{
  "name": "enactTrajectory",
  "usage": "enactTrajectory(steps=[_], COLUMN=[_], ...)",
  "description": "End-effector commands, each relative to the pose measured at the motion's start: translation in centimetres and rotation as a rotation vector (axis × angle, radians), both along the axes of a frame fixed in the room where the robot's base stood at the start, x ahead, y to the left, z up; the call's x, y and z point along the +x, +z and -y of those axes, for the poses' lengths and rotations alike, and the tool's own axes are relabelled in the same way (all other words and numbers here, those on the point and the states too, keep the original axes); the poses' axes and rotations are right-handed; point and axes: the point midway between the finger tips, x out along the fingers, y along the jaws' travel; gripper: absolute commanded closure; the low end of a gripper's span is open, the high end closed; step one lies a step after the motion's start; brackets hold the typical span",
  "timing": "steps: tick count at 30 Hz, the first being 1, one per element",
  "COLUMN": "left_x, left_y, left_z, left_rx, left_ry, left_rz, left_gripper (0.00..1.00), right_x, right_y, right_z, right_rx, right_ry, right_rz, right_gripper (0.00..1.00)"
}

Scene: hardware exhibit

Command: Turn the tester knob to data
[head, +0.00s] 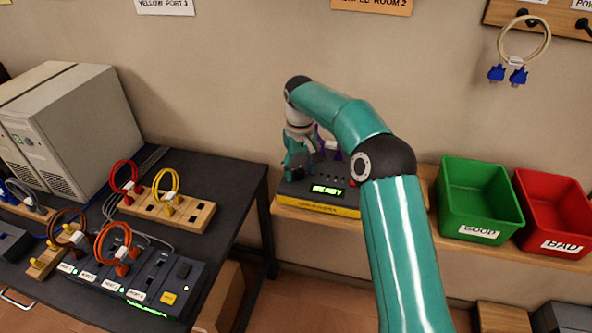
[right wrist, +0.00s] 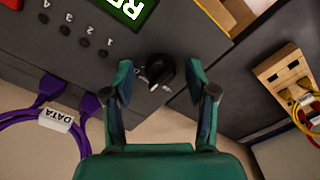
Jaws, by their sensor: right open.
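The tester (head: 317,205) is a dark box with a yellow front strip and a green screen (head: 327,190) reading READY. Its black knob (right wrist: 160,70) shows in the right wrist view near the panel's edge, with small white marks beside it. My right gripper (right wrist: 160,78) is open, with one finger on each side of the knob; I cannot tell whether either finger touches it. In the head view, my right gripper (head: 298,168) is over the tester's left part and hides the knob. A purple cable tagged DATA (right wrist: 55,117) is plugged into the tester. My left gripper is out of view.
A green GOOD bin (head: 480,198) and a red BAD bin (head: 555,212) stand right of the tester. A dark table (head: 215,180) at the left carries grey computer cases (head: 75,120), a wooden cable block (head: 150,215) and a port box (head: 150,285).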

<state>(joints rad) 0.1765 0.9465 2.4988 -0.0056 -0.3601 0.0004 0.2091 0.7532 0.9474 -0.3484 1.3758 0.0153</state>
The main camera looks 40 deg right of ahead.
Motion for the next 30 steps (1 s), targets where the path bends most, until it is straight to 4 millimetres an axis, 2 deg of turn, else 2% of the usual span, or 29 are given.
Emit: enactTrajectory(steps=[3, 4, 12, 14, 15, 19, 30], left_x=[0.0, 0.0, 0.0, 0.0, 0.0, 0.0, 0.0], left_y=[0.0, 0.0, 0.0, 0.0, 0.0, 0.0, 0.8], left_z=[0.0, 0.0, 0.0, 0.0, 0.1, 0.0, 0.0], left_rx=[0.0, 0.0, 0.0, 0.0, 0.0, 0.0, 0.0], left_ry=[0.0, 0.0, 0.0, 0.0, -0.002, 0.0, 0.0], left_rz=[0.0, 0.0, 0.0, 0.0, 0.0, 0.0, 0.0], left_gripper=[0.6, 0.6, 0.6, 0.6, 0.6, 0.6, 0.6], right_x=[0.0, 0.0, 0.0, 0.0, 0.0, 0.0, 0.0], right_y=[0.0, 0.0, 0.0, 0.0, 0.0, 0.0, 0.1], right_z=[0.0, 0.0, 0.0, 0.0, -1.3, -0.5, -0.2], right_rx=[0.0, 0.0, 0.0, 0.0, 0.001, 0.004, 0.004], right_ry=[0.0, 0.0, 0.0, 0.0, 0.005, -0.003, -0.135], right_rz=[-0.001, -0.001, -0.001, -0.001, -0.003, -0.002, -0.004], right_gripper=[0.43, 0.46, 0.91, 1.0, 1.0, 1.0, 1.0])
